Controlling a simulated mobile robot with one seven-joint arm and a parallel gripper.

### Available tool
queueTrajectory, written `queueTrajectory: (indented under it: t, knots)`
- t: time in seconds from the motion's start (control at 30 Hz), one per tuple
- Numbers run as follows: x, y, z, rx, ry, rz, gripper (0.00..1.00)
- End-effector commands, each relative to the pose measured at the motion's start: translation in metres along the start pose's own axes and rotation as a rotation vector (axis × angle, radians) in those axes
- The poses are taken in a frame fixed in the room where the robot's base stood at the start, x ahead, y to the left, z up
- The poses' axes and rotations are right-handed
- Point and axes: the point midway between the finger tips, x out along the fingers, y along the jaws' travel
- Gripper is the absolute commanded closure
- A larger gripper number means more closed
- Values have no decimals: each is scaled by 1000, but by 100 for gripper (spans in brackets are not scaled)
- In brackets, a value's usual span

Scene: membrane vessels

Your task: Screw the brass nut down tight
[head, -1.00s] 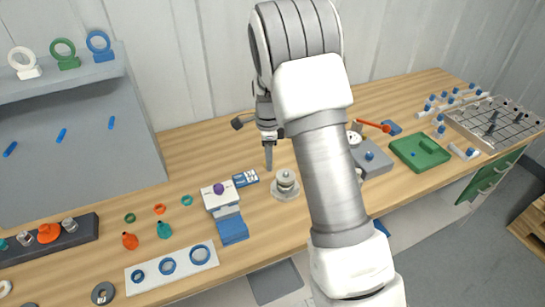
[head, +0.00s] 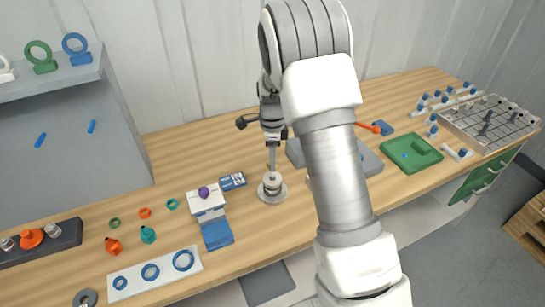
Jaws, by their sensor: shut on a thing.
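My gripper (head: 272,138) is above a round silver fitting (head: 271,195) on the wooden bench. It is shut on a slim grey upright tool (head: 272,157) that points straight down. The tool's lower end is at the top of the fitting, in line with its raised centre; I cannot tell whether they touch. The fitting has a wide round base and a stacked, narrower centre. The brass nut cannot be made out: no brass colour shows, and the fitting's top is small and partly hidden by the tool.
A grey block lies behind my arm at right. A green tray (head: 411,155) lies farther right. The bench front near the fitting is clear.

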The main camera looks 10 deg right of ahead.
Motion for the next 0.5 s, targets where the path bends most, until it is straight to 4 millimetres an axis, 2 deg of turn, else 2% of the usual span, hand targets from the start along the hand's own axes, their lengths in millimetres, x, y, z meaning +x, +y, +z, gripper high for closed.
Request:
queueTrajectory:
  t: [0.5]
  knots:
    - [39,0,0,0,0,0,100]
